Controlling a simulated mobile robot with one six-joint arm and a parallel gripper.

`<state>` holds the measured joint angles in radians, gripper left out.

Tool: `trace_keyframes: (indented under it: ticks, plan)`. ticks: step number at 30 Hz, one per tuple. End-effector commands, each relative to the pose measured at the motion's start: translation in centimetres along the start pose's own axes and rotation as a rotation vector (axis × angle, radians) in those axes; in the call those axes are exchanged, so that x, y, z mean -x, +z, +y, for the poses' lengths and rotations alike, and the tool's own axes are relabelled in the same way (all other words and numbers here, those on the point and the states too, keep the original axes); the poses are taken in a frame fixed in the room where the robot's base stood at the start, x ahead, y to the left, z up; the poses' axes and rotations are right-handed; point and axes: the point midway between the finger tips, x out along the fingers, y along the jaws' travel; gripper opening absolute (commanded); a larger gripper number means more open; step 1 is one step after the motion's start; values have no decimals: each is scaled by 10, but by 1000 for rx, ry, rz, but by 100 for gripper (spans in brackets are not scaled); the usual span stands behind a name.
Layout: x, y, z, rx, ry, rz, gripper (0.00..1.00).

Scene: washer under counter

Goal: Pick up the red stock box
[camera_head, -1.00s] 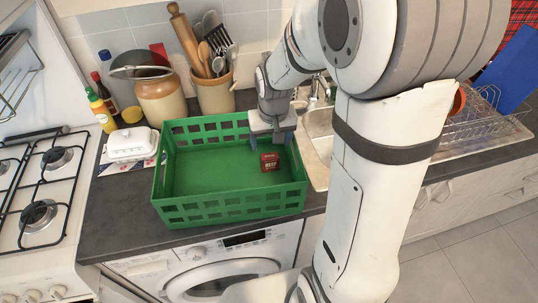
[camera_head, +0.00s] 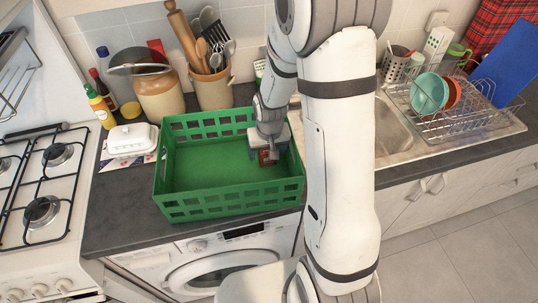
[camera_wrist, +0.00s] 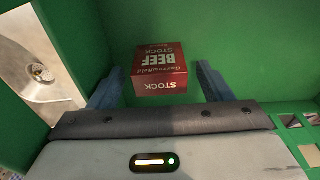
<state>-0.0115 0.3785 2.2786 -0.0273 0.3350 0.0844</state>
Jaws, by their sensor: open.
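The red stock box (camera_head: 268,158) stands inside the green crate (camera_head: 215,215), near its right wall. In the wrist view the box (camera_wrist: 161,70) shows "BEEF STOCK" lettering and lies between the two blue fingers. My gripper (camera_head: 267,150) reaches down into the crate over the box and hides part of it in the head view. In the wrist view my gripper (camera_wrist: 160,88) is open, with a gap visible between each finger and the box.
The crate's slotted walls surround the gripper, with its right wall close by. A utensil pot (camera_head: 212,90) and a large jar (camera_head: 161,97) stand behind the crate. The sink (camera_head: 390,130) and a dish rack (camera_head: 455,105) are to the right. The crate's left floor is bare.

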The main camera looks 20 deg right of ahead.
Motion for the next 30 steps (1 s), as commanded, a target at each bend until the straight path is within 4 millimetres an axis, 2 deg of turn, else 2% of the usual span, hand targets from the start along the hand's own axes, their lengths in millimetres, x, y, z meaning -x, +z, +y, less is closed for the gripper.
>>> trace_keyframes:
  ticks: [3,21,30]
  plan:
    - [0,0,0,0,0,0,72]
    - [1,0,-1,1,0,0,23]
    - [5,-2,-1,1,-1,3,23]
